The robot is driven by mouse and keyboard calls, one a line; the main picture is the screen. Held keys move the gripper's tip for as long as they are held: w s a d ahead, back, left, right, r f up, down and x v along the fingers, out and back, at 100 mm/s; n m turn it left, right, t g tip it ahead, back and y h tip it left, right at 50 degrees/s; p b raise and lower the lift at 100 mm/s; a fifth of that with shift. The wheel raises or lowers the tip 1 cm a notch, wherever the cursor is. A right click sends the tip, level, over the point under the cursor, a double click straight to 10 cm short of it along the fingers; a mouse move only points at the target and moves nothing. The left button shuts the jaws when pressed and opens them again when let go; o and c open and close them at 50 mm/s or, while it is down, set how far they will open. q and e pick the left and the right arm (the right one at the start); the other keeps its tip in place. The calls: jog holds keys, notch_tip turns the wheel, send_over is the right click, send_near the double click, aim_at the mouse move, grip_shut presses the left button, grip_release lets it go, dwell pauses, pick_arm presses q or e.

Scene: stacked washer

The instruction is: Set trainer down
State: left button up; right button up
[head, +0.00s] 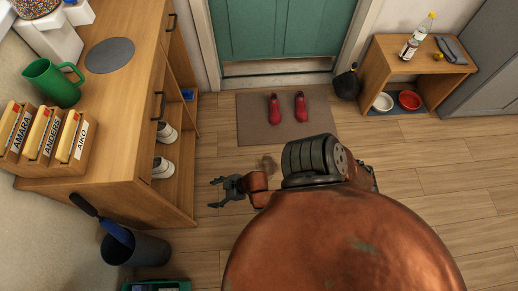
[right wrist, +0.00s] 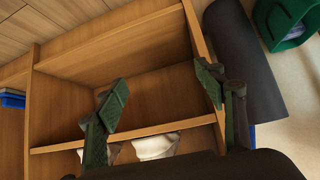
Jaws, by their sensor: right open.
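Two white trainers stand in the open shoe shelf (head: 180,185) on the left of the head view: one trainer (head: 167,133) further back and another trainer (head: 162,167) nearer. My right gripper (head: 213,192) is open and empty, just right of the shelf's open side. In the right wrist view my right gripper (right wrist: 160,78) has its fingers spread, with an empty wooden compartment (right wrist: 125,85) behind them. A white trainer (right wrist: 155,146) shows past a shelf board there, partly cut off by the gripper body. My left gripper is not in view.
Red shoes (head: 288,108) rest on a brown mat (head: 255,130) by the green door (head: 280,30). A low bench (head: 385,62) stands at the right.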

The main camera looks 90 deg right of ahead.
jog(key=s+a+r+g+y, duration=0.1)
jog(key=s+a+g, duration=0.2)
jog(key=s, duration=0.7)
jog(key=s+a+n+g+y, duration=0.1)
jog(key=s+a+g, duration=0.3)
jog(key=s+a, duration=0.4)
jog(key=shift+s+a+r, duration=0.15)
jog(key=shift+s+r, duration=0.2)
jog(key=shift+s, duration=0.85)
